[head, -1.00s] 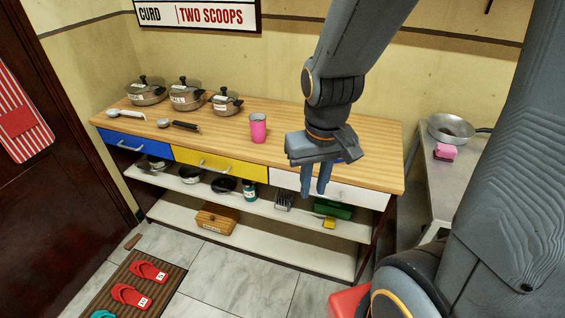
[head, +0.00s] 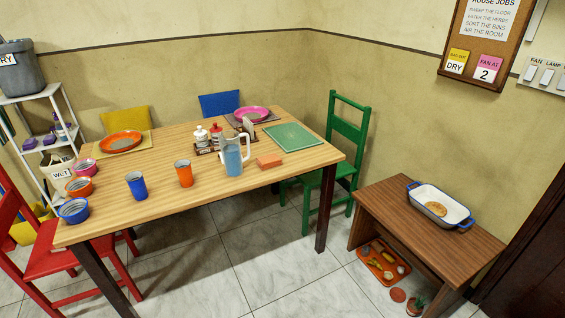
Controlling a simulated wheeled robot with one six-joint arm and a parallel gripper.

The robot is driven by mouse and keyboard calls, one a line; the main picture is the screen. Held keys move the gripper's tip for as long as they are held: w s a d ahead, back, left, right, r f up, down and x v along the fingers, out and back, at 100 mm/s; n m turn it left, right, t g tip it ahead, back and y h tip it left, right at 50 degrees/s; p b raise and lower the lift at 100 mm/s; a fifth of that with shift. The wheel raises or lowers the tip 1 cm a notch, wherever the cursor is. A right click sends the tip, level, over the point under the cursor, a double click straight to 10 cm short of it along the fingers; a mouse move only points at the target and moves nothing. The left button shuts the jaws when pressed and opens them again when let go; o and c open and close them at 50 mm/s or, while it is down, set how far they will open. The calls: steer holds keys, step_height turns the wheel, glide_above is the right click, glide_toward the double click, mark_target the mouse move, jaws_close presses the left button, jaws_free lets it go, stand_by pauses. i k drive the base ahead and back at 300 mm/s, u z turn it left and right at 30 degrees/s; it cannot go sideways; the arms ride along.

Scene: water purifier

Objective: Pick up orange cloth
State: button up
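A small folded orange cloth (head: 270,162) lies flat on the wooden dining table (head: 180,215), near its front edge and right of the middle. It is just right of a clear jug (head: 234,158) holding something bluish, with a little bare wood around it. My gripper is not in the current view, so whether it holds anything is not shown.
An orange tumbler (head: 184,174) and a blue tumbler (head: 137,186) stand left of the jug. A condiment rack (head: 208,148) and green placemat (head: 293,135) lie behind the cloth. A green chair (head: 345,150) is at the table's right end. Floor in front is clear.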

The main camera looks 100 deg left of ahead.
mark_target(266, 161)
steer(key=u, duration=3.5)
